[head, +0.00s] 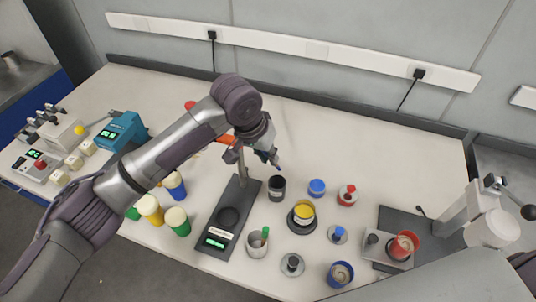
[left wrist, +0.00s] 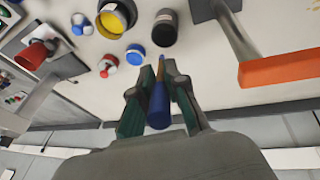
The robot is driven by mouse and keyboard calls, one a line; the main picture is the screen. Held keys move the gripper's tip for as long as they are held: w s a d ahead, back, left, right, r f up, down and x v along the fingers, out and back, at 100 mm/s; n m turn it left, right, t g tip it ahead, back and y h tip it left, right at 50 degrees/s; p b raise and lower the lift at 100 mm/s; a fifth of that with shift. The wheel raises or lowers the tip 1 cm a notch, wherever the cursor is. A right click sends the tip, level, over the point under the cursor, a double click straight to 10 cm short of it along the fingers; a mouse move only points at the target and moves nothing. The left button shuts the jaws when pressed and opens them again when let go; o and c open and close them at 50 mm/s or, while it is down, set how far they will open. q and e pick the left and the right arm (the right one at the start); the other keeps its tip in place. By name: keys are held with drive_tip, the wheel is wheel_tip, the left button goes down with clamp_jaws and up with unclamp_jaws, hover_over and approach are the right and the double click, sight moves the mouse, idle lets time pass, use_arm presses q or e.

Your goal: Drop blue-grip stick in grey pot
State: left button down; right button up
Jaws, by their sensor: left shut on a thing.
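My left gripper (head: 268,155) is shut on the blue-grip stick (left wrist: 158,105). In the left wrist view the blue grip lies between the two fingers (left wrist: 160,85), with a thin brownish shaft running toward a dark pot. In the head view the gripper hangs just behind and above this dark grey or black pot (head: 277,188), which also shows in the left wrist view (left wrist: 164,30). The stick is apart from the table, mostly hidden by the fingers in the head view. A lighter grey pot (head: 257,245) with a green-topped item stands nearer the front edge. My right gripper is out of view.
A dark stand (head: 229,217) with an orange-red bar is left of the dark pot. A yellow-filled pot (head: 303,214), a blue lid (head: 317,187) and a red-topped item (head: 347,195) stand to its right. Coloured cups (head: 177,221) are front left.

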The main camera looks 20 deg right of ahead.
use_arm(q)
wheel_tip(320, 180, down, 9)
drive_tip(key=b, duration=0.3)
drive_tip(key=shift+w+d+b, duration=0.15)
drive_tip(key=shift+d+b, duration=0.2)
idle(0.4)
drive_tip(key=c, duration=0.5)
unclamp_jaws()
idle(0.4)
drive_tip(key=shift+r, duration=0.1)
drive_tip(key=shift+r+p, duration=5)
drive_tip(key=shift+p, duration=0.65)
